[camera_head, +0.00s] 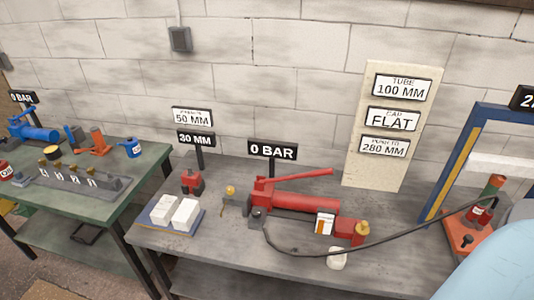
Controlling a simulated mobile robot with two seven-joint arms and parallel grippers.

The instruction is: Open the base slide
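No part is marked as the base slide, and I cannot tell for sure which one it is. A press frame with blue uprights (452,165) stands at the right of the grey bench. A red base (462,236) sits at its foot, with a red and green cylinder (480,213) standing on it. The base's right side is hidden by a pale blue rounded shape in the lower right corner. A red hand pump (300,201) lies mid-bench, and a black hose runs from it toward the cylinder. Neither of my grippers is in view.
A tray with two white blocks (172,220) sits at the grey bench's (215,250) left. A small white object (337,259) is near its front edge. Signs (272,151) stand behind the pump. A green bench (135,178) with tools is at left, with a narrow gap between benches.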

